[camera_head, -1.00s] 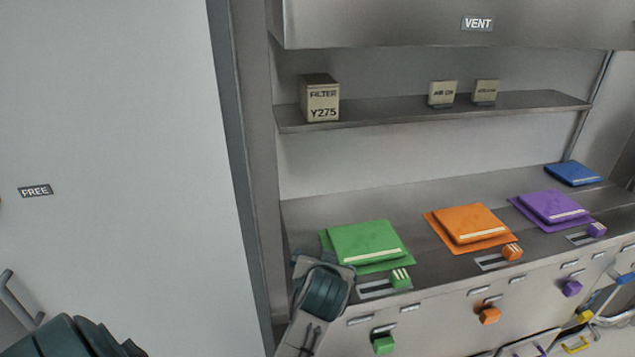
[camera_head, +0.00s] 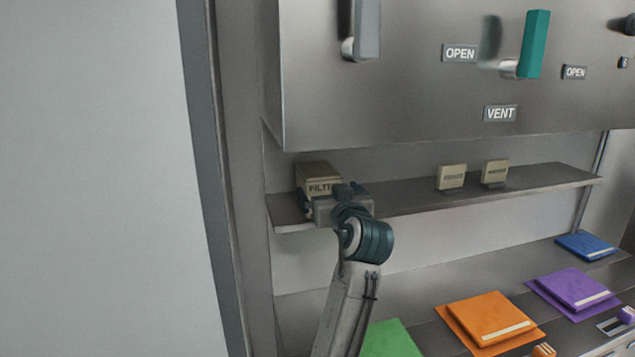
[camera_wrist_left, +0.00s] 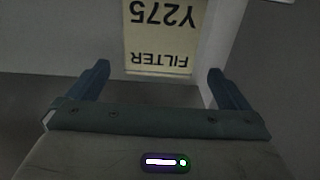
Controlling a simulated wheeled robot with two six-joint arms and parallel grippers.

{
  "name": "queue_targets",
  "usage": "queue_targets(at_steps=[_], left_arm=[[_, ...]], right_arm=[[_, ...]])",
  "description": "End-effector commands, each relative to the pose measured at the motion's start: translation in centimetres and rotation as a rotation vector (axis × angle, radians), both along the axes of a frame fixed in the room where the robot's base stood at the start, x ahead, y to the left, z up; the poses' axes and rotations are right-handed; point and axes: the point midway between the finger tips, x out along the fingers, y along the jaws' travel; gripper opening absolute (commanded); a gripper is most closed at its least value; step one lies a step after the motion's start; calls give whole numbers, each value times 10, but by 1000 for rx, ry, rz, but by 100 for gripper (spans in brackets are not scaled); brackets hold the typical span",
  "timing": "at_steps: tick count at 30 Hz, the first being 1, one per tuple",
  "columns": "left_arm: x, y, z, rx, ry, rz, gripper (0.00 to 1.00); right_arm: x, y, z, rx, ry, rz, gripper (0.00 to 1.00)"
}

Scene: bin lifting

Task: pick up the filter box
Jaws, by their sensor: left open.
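The filter box (camera_head: 318,176) is a beige box with dark "FILTER" lettering. It stands at the left end of the metal shelf (camera_head: 415,198). My left gripper (camera_head: 322,200) is in front of the box and hides its lower face. In the left wrist view the labelled face of the filter box (camera_wrist_left: 165,40) appears upside down, reading "FILTER Y275". There the two fingers of my left gripper (camera_wrist_left: 157,80) are spread apart, with the box ahead and between their lines. Whether the fingertips reach beside the box is hard to tell. My right gripper is not in view.
Two small beige signs (camera_head: 451,177) stand farther right on the shelf. A metal hood (camera_head: 400,100) with handles overhangs the shelf. A wall panel (camera_head: 100,180) is at left. Green, orange (camera_head: 488,318), purple and blue pads lie on the counter below.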

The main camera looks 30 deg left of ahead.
Motion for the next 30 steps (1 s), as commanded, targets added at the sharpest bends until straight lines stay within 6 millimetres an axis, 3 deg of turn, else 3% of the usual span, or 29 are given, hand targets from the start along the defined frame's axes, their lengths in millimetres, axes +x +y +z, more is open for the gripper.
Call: queue_targets(at_steps=[5, 12, 15, 21, 28, 30], left_arm=[[11, 13, 1, 1, 2, 1, 100], [24, 28, 5, 3, 5, 3, 100], [33, 36, 5, 2, 5, 1, 100], [46, 52, 1, 1, 3, 1, 100], [47, 52, -1, -1, 1, -1, 100], [47, 52, -1, -1, 1, -1, 90]], right_arm=[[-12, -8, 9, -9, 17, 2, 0], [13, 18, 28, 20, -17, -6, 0], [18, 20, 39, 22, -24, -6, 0], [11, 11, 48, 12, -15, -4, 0], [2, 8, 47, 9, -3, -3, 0], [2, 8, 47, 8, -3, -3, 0]])
